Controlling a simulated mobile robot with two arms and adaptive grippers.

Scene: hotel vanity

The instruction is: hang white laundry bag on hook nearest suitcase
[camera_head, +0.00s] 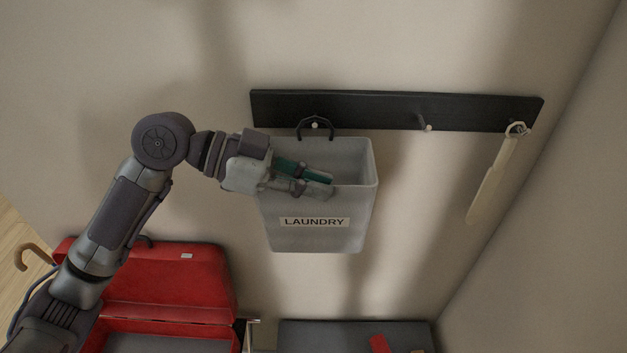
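The white laundry bag (318,240), labelled LAUNDRY, hangs upright under the left end of the black hook rail (370,108). Its dark loop (301,127) appears around the left hook (315,125), whose pale tip shows inside the loop. This hook is the one nearest the red suitcase (165,280), which lies open at lower left. My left gripper (328,182) is at the bag's open top, its fingers close together over the front rim. Whether they pinch the rim or are free of it is unclear. My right gripper is out of view.
The middle hook (428,127) is bare. A cream shoehorn (491,180) hangs from the right hook by the side wall. A dark surface (330,337) with a red item (380,344) lies below. A brown curved handle (30,252) shows at far left.

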